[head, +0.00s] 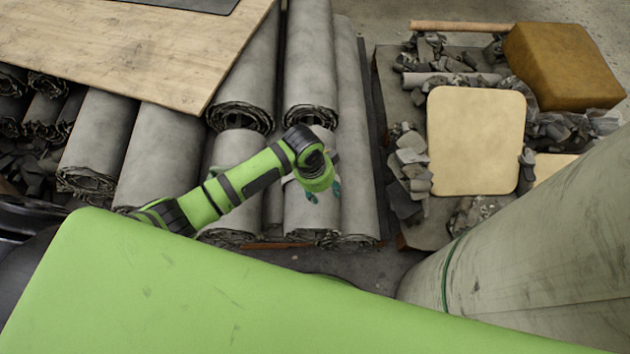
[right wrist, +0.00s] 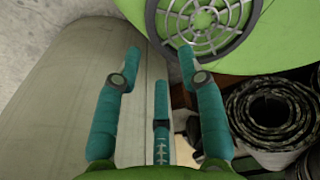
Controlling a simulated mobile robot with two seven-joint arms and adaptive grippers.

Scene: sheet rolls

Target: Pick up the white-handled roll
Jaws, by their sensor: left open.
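Several grey sheet rolls lie side by side in a stack, among them an upper roll (head: 310,60) and a lower roll (head: 358,140) in the head view. I cannot make out a white handle on any of them. My left gripper (head: 324,190) points down over the lower rolls near their front ends; its teal fingertips are apart, and whether they touch a roll is unclear. My right gripper (right wrist: 160,50) has its teal fingers spread with nothing between them. In the right wrist view a rolled end (right wrist: 272,112) shows at the right, apart from the fingers.
A wooden board (head: 120,50) covers rolls at the upper left. On the right, a low platform holds rubble, a beige pad (head: 476,140), a brown block (head: 563,66) and a thin tan rod (head: 460,27). A large pale cylinder (head: 540,250) stands at the lower right.

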